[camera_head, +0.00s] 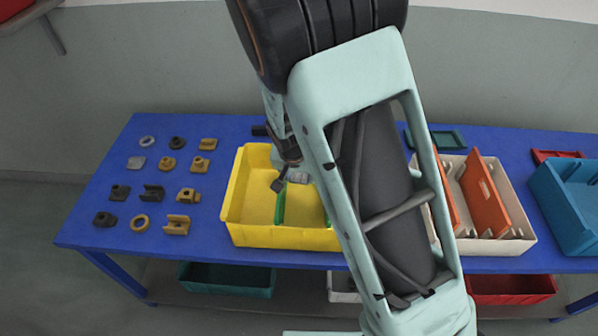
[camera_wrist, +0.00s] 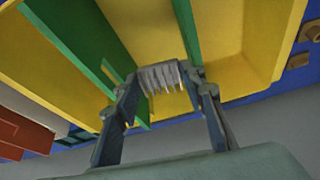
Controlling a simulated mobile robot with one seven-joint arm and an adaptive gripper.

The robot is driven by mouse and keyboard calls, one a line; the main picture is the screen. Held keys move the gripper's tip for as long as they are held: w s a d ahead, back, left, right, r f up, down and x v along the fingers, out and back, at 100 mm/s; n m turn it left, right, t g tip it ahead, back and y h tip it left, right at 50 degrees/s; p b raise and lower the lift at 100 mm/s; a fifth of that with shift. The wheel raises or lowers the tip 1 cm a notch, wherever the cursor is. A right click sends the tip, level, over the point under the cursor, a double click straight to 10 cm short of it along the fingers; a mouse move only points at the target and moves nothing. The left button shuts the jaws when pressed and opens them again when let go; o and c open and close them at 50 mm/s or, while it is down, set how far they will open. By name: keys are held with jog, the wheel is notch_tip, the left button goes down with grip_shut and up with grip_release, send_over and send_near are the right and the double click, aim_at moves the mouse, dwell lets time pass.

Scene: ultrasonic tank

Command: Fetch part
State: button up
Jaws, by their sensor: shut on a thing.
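My gripper (camera_wrist: 160,82) is shut on a grey finned part (camera_wrist: 158,76), which lies between its two fingertips in the wrist view. In the head view my gripper (camera_head: 288,178) is over the yellow bin (camera_head: 232,205), with the grey part beside its dark fingertip. The bin has green dividers (camera_head: 281,203), which also show in the wrist view (camera_wrist: 87,49). I cannot tell whether the part touches the bin floor. My arm hides the right side of the bin.
Several small grey, black and tan parts (camera_head: 177,225) lie in rows on the blue table (camera_head: 115,243) at left. Right of the yellow bin stands a white bin (camera_head: 511,219) with orange dividers (camera_head: 486,192). A blue bin (camera_head: 562,200) stands at far right.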

notch_tip(320, 180, down, 2)
jog(key=shift+f+b, duration=0.15)
jog(key=shift+b, duration=0.35)
jog(key=o, duration=1.2)
jog(key=shift+o, duration=0.2)
jog(key=v, duration=1.2)
